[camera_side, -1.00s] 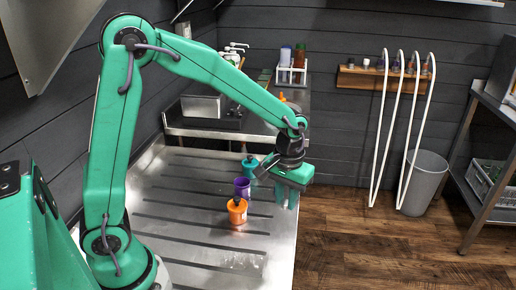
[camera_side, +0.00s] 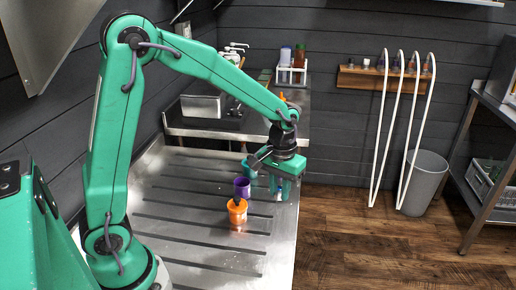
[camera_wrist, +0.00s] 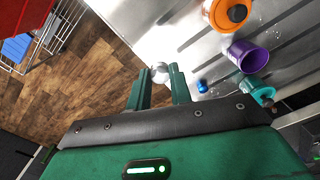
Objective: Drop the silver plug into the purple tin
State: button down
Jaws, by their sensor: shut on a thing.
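The silver plug (camera_wrist: 160,72) shows as a pale round shape at the fingertips of my gripper (camera_wrist: 160,88) in the wrist view, and my gripper is shut on it. In the side view my gripper (camera_side: 281,188) hangs above the right edge of the steel counter; the plug is hard to make out there. The purple tin (camera_side: 242,190) stands to the left of my gripper. In the wrist view the purple tin (camera_wrist: 245,58) lies to the right of the fingers, with its open mouth showing and apart from them.
An orange tin (camera_side: 237,216) and a teal tin (camera_side: 247,171) stand on either side of the purple one. In the wrist view both hold something dark. A small blue object (camera_wrist: 202,86) lies on the steel counter (camera_side: 200,225). Wooden floor (camera_side: 350,235) lies to the right.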

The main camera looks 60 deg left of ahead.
jog(key=a, duration=1.5)
jog(key=shift+s+a+r, duration=0.15)
jog(key=shift+s+a, duration=0.1)
jog(key=shift+a, duration=0.05)
send_over(246, 197)
jog(key=shift+w+a+f, duration=0.1)
jog(key=shift+a+f, duration=0.1)
jog(key=shift+f, duration=1.3)
jog(key=shift+a+f, duration=0.15)
jog(key=shift+f, duration=1.35)
jog(key=c, duration=1.2)
grip_release()
